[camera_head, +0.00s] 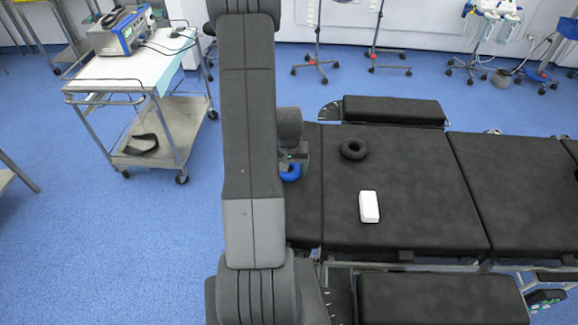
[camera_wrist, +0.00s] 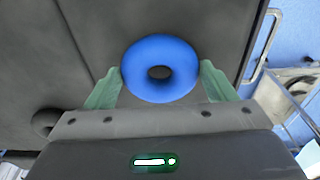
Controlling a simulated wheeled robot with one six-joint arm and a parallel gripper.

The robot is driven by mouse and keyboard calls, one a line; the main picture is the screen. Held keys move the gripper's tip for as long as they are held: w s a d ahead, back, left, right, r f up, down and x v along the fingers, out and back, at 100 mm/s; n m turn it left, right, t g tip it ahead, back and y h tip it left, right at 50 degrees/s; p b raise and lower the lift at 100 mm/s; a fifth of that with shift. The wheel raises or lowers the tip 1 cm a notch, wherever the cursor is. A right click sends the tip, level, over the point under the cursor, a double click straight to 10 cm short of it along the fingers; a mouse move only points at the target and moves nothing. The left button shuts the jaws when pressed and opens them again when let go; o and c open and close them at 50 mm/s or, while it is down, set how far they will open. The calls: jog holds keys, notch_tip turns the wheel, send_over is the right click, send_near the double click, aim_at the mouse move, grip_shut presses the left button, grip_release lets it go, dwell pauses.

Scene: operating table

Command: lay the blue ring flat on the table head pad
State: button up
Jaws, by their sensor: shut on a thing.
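The blue ring (camera_wrist: 160,50) is between the two green fingers of my gripper (camera_wrist: 160,84) in the wrist view, and the fingers press on its sides. In the head view the blue ring (camera_head: 290,173) shows partly below my gripper (camera_head: 291,160), with my arm covering its left side. The dark table head pad (camera_head: 305,205) is at the left end of the operating table, partly hidden behind my arm. The ring is over this pad; I cannot tell whether it touches it.
A black ring (camera_head: 354,149) and a white box (camera_head: 369,206) lie on the neighbouring table section. Side pads (camera_head: 395,110) flank the table. A steel cart (camera_head: 140,90) with a blue device (camera_head: 122,32) stands at the left. Blue floor is free between cart and table.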

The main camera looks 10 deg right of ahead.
jog(key=shift+f, duration=0.2)
jog(key=shift+f+b, duration=0.25)
jog(key=shift+b, duration=0.15)
jog(key=o, duration=1)
jog(key=shift+o, duration=0.2)
jog(key=shift+r, duration=0.2)
jog(key=shift+r+p, duration=0.35)
jog(key=shift+r, duration=0.1)
notch_tip(320, 180, up, 11)
jog(key=s, duration=0.1)
jog(key=shift+s+a+r+b, duration=0.15)
jog(key=shift+s+a+b, duration=0.1)
jog(key=shift+b, duration=0.2)
